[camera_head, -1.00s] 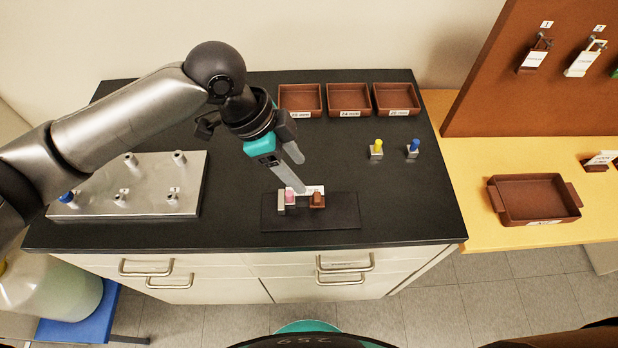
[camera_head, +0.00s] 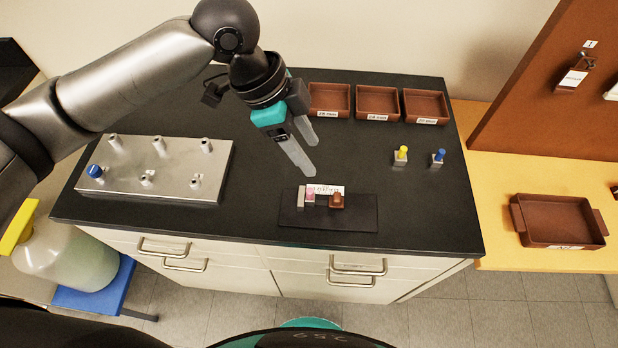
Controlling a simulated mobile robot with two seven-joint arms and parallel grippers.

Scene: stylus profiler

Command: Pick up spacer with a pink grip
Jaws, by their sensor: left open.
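The spacer with a pink grip (camera_head: 311,194) stands on a dark mat (camera_head: 355,219) near the front of the black bench. It sits between a pale grey block (camera_head: 301,198) on its left and a brown block (camera_head: 337,201) on its right. My left gripper (camera_head: 312,159) is open and empty, with its two long grey fingers pointing down and right. The fingertips are above and behind the mat, apart from the pink grip. My right gripper is not in view.
A metal plate with pegs (camera_head: 160,180) and a blue knob lies at left. Yellow-grip (camera_head: 401,155) and blue-grip (camera_head: 438,157) pieces stand at right. Brown trays (camera_head: 378,116) line the back; a larger tray (camera_head: 560,243) is on the yellow table. The bench between is clear.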

